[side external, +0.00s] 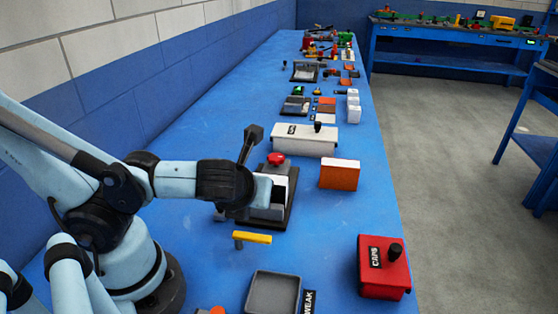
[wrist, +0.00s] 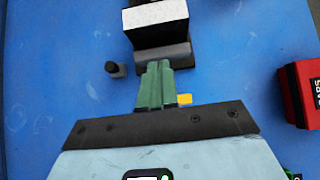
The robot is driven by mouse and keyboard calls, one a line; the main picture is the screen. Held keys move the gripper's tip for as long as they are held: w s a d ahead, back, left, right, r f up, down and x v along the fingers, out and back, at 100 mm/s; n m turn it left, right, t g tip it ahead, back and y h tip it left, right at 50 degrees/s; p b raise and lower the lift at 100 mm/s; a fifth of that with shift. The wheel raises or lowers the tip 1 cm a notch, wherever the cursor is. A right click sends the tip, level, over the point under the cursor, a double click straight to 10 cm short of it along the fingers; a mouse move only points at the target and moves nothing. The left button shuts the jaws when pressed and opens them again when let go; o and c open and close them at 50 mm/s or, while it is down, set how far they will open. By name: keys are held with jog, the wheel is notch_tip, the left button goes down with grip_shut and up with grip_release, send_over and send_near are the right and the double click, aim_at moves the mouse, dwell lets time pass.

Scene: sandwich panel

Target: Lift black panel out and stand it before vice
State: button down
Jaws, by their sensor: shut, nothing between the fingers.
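The vice (side external: 291,206) has a dark base and a red knob, and stands mid-table just beyond my wrist in the side view. A white block (wrist: 155,14) sits in it, with a black face (wrist: 158,36) on its near side and a grey jaw (wrist: 162,56) below that in the wrist view. I cannot tell whether the black face is a separate panel. My gripper (wrist: 156,66) has green fingers, shut and empty, with tips close to the grey jaw. In the side view, my wrist hides the fingers and part of the vice.
An orange panel with a white edge (side external: 339,175) stands right of the vice. A white box (side external: 304,141) is behind it. A red box labelled CAPS (side external: 383,267) is front right, a grey tray (side external: 272,293) in front. A yellow-handled item (side external: 253,237) lies near the vice.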

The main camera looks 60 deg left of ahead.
jog(key=shift+v, duration=2.9)
jog(key=f+n+g+h, duration=0.1)
jog(key=n, duration=0.7)
jog(key=f+n+g+h, duration=0.1)
jog(key=n+g, duration=0.1)
jog(key=n, duration=0.7)
jog(key=a+f+n+g+h, duration=0.1)
jog(key=n, duration=0.7)
jog(key=shift+w+a+f, duration=0.1)
jog(key=shift+w+f, duration=0.3)
jog(key=n, duration=0.3)
jog(key=n+h, duration=0.1)
jog(key=n, duration=0.1)
jog(key=shift+w+f+n+g, duration=0.25)
jog(key=shift+w+n+g, duration=0.05)
jog(key=shift+g, duration=0.1)
jog(key=n, duration=0.3)
jog(key=n+h, duration=0.1)
jog(key=n, duration=0.1)
jog(key=shift+w+a+f+n, duration=0.1)
jog(key=shift+w+f+n, duration=0.05)
jog(key=shift+w+n, duration=0.2)
jog(key=w+a, duration=0.8)
jog(key=a, duration=0.1)
jog(key=shift+w, duration=0.15)
jog(key=shift+d+f, duration=0.1)
jog(key=shift+f, duration=0.7)
